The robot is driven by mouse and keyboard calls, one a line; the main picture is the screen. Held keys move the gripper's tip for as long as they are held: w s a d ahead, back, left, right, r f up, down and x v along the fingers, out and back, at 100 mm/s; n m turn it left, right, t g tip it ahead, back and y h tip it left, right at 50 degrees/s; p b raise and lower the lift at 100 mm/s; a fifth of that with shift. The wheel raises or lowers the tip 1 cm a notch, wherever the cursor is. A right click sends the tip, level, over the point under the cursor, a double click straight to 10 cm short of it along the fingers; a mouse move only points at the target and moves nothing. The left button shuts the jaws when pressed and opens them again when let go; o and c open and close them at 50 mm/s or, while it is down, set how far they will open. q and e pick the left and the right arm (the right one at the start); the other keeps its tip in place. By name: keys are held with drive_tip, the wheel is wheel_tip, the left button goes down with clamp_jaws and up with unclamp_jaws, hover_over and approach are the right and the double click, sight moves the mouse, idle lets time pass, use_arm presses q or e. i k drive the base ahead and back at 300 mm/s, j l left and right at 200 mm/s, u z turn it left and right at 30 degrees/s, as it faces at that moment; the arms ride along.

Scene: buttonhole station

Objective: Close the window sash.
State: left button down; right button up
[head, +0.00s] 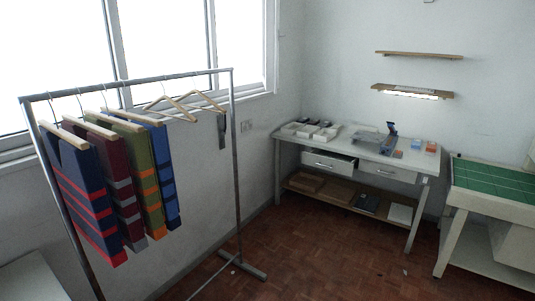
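The window (165,38) fills the upper left of the head view, with bright glare behind white frames. A vertical frame bar (117,40) stands left of its middle and another bar (211,38) stands further right. The glare hides whether a sash stands open or shut. The sill (255,97) runs along the bottom of the window, partly behind the clothes rail. Neither of my grippers is in view.
A metal clothes rail (135,81) with several striped garments (90,190) and empty hangers (170,108) stands in front of the window. A workbench (345,148) with an open drawer (328,162) and a green-topped table (495,180) stand right. Red floor (310,250) is clear between.

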sight(270, 31)
drive_tip(key=i+l+z, duration=0.15)
drive_tip(key=i+z, duration=0.25)
drive_tip(key=i, duration=0.3)
drive_tip(key=i+z, duration=0.45)
drive_tip(key=i, duration=0.25)
drive_tip(key=i+j, duration=0.1)
drive_tip(key=i, duration=0.75)
drive_tip(key=i+j+u, duration=0.1)
drive_tip(key=i, duration=0.7)
